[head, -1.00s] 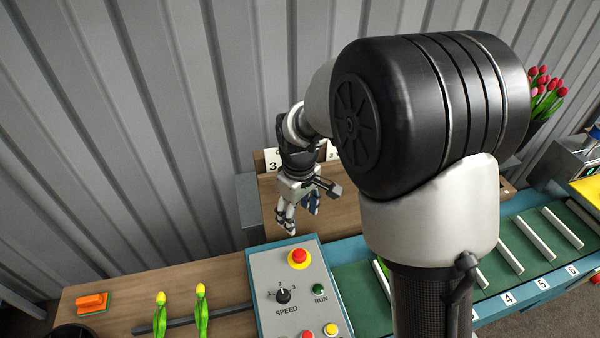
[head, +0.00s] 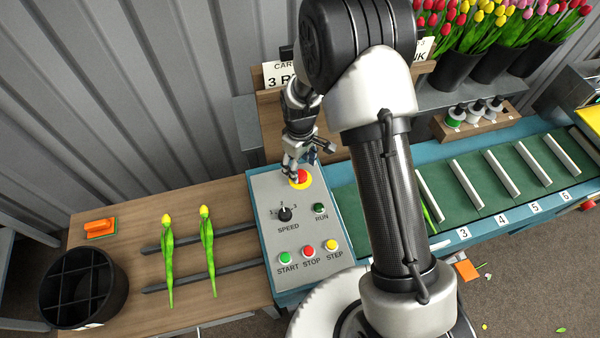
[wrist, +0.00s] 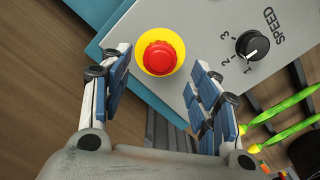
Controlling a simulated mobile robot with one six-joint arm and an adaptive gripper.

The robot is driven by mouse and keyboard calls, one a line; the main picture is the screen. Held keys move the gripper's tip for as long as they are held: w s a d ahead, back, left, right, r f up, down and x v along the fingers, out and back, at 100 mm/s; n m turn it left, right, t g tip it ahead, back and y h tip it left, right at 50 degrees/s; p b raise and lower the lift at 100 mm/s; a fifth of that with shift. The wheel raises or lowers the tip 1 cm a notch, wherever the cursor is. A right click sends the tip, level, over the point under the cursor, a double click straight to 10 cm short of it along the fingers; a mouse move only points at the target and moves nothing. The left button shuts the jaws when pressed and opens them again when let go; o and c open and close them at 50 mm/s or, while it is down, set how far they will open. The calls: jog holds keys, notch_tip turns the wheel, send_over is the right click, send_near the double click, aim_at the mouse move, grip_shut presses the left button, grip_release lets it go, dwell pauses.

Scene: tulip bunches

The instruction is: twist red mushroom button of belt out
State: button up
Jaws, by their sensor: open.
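The red mushroom button (head: 299,177) sits on a yellow disc near the top of the grey control panel (head: 262,212). In the wrist view the button (wrist: 160,57) lies ahead of the fingertips, between the lines of the two fingers. My gripper (head: 297,168) is above the button in the head view and partly covers it. In the wrist view my gripper (wrist: 160,68) is open, with blue-padded fingers left and right of the button and nothing between them. I cannot tell whether a finger touches the button.
The panel also carries a speed knob (head: 285,214), a RUN button (head: 319,208), and START (head: 285,258), STOP (head: 309,251) and STEP (head: 331,245) buttons. The green belt (head: 460,190) runs right. Two yellow tulips (head: 168,262) lie on the table at left, near a black bin (head: 84,288).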

aim_at(300, 174)
jog(key=shift+f, duration=2.05)
jog(key=shift+c, duration=0.2)
jog(key=c, duration=1)
jog(key=shift+m+b, duration=0.35)
jog(key=shift+m, duration=0.05)
jog(key=m, duration=0.3)
jog(key=shift+m+b, duration=0.3)
jog(key=shift+b, duration=0.05)
jog(key=shift+m, duration=1.8)
